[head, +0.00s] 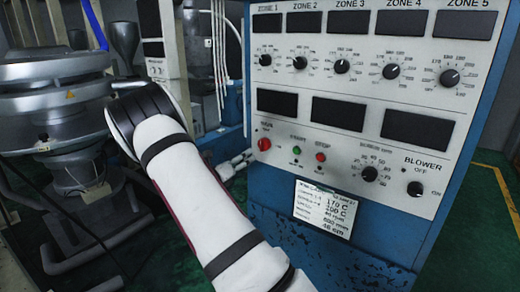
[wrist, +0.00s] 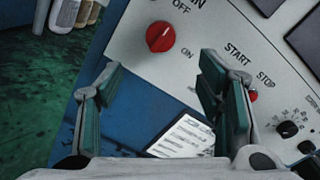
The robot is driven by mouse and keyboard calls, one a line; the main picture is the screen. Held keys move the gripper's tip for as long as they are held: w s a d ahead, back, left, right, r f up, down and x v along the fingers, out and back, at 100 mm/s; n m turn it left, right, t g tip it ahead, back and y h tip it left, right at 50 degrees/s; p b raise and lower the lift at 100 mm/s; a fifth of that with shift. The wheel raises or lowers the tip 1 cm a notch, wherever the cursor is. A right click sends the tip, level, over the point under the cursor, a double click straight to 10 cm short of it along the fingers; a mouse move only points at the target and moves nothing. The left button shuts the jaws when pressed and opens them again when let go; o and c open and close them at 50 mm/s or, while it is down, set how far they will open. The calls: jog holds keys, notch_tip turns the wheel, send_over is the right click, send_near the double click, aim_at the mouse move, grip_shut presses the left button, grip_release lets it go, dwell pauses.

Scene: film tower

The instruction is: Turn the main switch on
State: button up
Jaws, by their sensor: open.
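The main switch is a round red knob (head: 264,144) at the lower left of the white control panel. In the wrist view the red knob (wrist: 161,37) sits between an OFF label above and an ON label below, tilted with the panel. A faint ridge on it seems to slant toward the upper right. My gripper (wrist: 160,72) is open and empty, with one finger on each side of the picture. The knob shows beyond the fingertips, roughly centred between them, and nothing is seen touching it. The right finger hides part of the panel near START.
The blue cabinet (head: 300,245) carries the panel, with a row of zone dials, dark displays and a blower knob (head: 416,188). A red stop button (head: 320,157) and a paper label (head: 324,208) are near the switch. Grey machinery (head: 60,100) stands at left.

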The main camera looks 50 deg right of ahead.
aim_at(261, 147)
jog(key=d, duration=0.4)
jog(key=w+d, duration=0.1)
jog(key=d, duration=0.7)
jog(key=shift+w+d+b, duration=0.2)
jog(key=shift+w+b, duration=0.05)
jog(key=shift+b, duration=0.1)
jog(key=c, duration=1.2)
